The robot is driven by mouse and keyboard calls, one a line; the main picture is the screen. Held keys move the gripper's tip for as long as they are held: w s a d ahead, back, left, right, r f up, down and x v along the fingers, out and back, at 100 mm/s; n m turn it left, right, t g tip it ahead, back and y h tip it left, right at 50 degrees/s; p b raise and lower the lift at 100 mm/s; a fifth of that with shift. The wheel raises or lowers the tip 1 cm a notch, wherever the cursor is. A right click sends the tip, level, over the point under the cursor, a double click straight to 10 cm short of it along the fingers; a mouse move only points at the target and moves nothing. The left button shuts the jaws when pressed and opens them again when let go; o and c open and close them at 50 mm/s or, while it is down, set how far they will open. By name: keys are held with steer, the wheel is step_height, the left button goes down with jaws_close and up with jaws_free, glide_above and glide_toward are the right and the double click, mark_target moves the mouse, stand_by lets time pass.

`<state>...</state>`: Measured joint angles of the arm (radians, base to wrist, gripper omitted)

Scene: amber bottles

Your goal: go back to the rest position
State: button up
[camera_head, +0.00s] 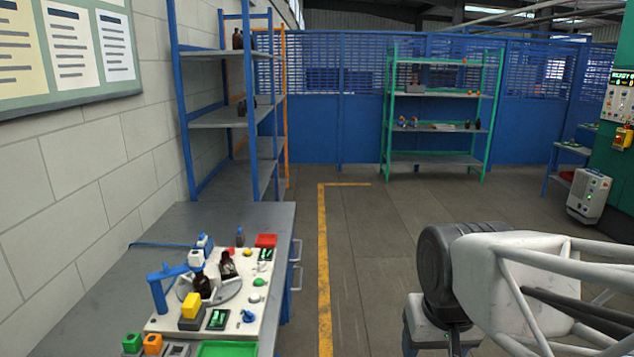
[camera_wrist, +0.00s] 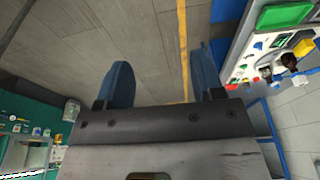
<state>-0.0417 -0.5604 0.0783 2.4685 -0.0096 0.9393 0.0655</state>
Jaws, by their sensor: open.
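My gripper (camera_wrist: 165,90) shows in the wrist view with its two blue fingers apart and nothing between them, above bare floor. In the head view my arm is at the lower right, over the floor and well clear of the bench; the gripper's fingers cannot be made out there. Two dark amber bottles stand on a round grey plate (camera_head: 226,290) on the white board: one bottle (camera_head: 202,284) and another with a pale label (camera_head: 228,265). In the wrist view a dark bottle (camera_wrist: 289,61) shows at the right.
Blue shelves (camera_head: 225,118) and green shelves (camera_head: 436,159) stand behind. Open floor (camera_head: 370,260) lies between bench and arm.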

steer(key=shift+s+d+f, duration=0.2)
steer(key=shift+s+d, duration=0.1)
steer(key=shift+s, duration=0.35)
steer(key=shift+s+d+f, duration=0.25)
steer(key=shift+s, duration=0.45)
steer(key=shift+s+d+f, duration=0.2)
steer(key=shift+s+d, duration=0.1)
steer(key=shift+s, duration=0.35)
